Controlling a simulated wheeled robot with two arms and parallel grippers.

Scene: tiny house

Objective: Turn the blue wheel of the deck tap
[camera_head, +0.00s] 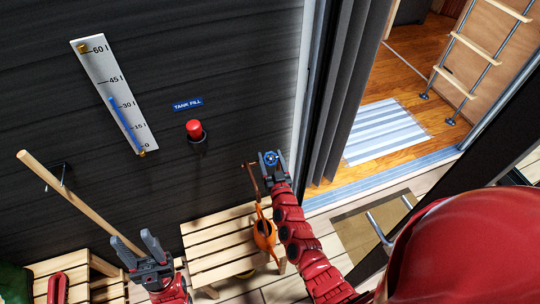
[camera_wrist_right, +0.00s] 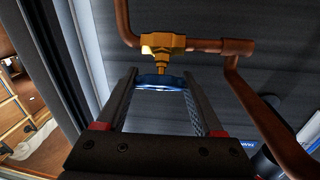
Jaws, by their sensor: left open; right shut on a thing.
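The blue wheel (camera_head: 271,158) of the deck tap is on the dark wall, just left of the door frame. In the right wrist view the blue wheel (camera_wrist_right: 163,81) sits below a brass valve body (camera_wrist_right: 162,42) on a copper pipe (camera_wrist_right: 236,47). My right gripper (camera_head: 269,161) is shut on the wheel, with one finger on each side of it; in the right wrist view its fingers (camera_wrist_right: 165,95) flank the wheel. My left gripper (camera_head: 146,252) is open and empty, low at the left, well away from the tap.
An orange watering can (camera_head: 264,234) stands by a slatted wooden bench (camera_head: 215,240) below the tap. A red button (camera_head: 195,130) under a "TANK FILL" sign (camera_head: 187,104) and a level gauge (camera_head: 113,94) are on the wall. A wooden pole (camera_head: 80,203) leans near my left gripper.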

